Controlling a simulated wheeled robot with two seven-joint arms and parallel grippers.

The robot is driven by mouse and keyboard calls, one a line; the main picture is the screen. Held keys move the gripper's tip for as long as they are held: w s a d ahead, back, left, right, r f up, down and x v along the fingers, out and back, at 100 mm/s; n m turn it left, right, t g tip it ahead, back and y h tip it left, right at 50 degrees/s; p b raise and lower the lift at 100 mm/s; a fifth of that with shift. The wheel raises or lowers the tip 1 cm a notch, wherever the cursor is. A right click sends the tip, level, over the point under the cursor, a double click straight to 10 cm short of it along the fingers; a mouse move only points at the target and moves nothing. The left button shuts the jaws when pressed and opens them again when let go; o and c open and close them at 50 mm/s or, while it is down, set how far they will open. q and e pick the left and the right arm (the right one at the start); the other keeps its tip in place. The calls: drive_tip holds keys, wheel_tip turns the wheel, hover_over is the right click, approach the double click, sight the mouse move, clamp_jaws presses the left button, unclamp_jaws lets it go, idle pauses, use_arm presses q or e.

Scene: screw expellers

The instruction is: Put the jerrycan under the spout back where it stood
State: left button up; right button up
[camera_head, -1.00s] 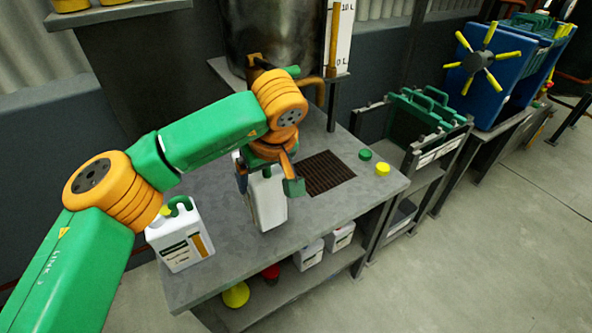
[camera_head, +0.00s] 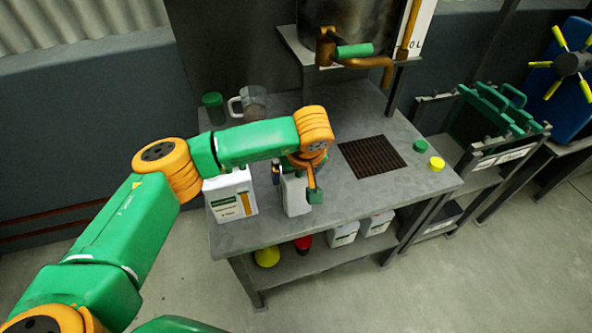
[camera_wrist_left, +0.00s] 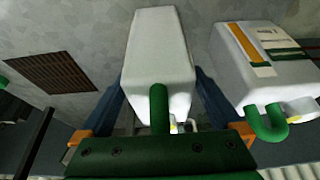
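The jerrycan (camera_head: 297,198) is white and stands upright between the fingers of my left gripper (camera_head: 296,182), near the front of the steel table (camera_head: 350,205). In the left wrist view the jerrycan (camera_wrist_left: 160,45) has a green handle, and one finger lies along each side of it. I cannot tell whether its base touches the table. A second white jerrycan (camera_head: 232,196), with a label, stands just left of it. The spout (camera_head: 326,46) with its green lever is at the back, above the table. My right gripper is not in view.
A dark grate (camera_head: 372,157) is set in the table, right of the held jerrycan. A green cap (camera_head: 391,146) and a yellow cap (camera_head: 436,163) lie at the right edge. A clear jug (camera_head: 252,103) stands at the back left. More containers sit on the lower shelf.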

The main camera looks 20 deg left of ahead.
use_arm(q)
drive_tip(key=shift+s+d+r, duration=0.15)
drive_tip(key=shift+r, duration=0.45)
drive_tip(key=v, duration=1.1)
drive_tip(key=shift+b, duration=0.3)
